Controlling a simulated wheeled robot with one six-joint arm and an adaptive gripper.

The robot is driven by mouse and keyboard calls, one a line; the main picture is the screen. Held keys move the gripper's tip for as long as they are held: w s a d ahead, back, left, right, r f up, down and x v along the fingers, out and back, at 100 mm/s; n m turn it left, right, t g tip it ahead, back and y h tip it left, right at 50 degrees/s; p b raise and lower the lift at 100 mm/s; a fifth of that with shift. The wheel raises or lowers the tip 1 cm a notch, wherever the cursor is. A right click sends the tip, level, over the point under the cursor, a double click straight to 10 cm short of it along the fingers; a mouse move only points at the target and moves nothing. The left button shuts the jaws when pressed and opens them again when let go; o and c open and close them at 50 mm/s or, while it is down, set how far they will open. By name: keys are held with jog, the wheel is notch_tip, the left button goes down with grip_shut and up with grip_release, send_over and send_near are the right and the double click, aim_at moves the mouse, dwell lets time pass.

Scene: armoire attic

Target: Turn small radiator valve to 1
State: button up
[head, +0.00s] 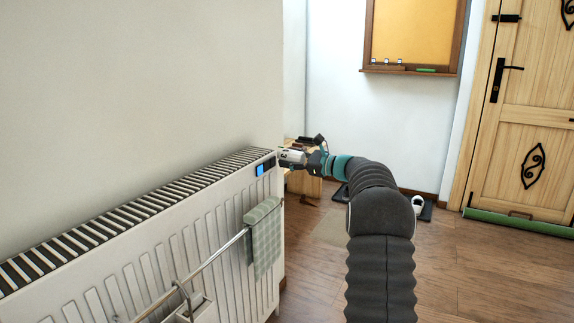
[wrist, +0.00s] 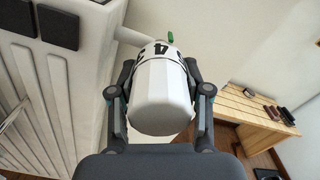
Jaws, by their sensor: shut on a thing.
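The small radiator valve (wrist: 162,97) is a white rounded cylinder with dark markings and a small green piece at its far end. In the wrist view it fills the middle, beside the radiator's white side. My gripper (wrist: 160,92) has one finger on each side of the valve and is shut on it. Some markings show near the valve's far end, but I cannot tell which number the setting stands at. In the head view the valve (head: 292,156) is small at the radiator's far end, and my gripper (head: 308,159) reaches it from the right.
The white radiator (head: 190,235) runs along the left wall, with a towel rail (head: 205,262) and a green checked towel (head: 263,235) on its front. A wooden bench (wrist: 252,118) with small dark items stands beyond the valve. Wooden floor lies open at the right, before a door (head: 530,120).

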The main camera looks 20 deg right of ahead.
jog(key=shift+a+n+b, duration=0.1)
jog(key=shift+n+b, duration=0.4)
jog(key=shift+n, duration=0.6)
jog(key=shift+r, duration=0.1)
jog(key=o, duration=1.2)
jog(key=shift+c, duration=0.2)
jog(key=shift+s+d, duration=0.15)
jog(key=shift+d, duration=0.1)
jog(key=v, duration=1.1)
jog(key=shift+s+d, duration=0.2)
jog(key=shift+s, duration=0.05)
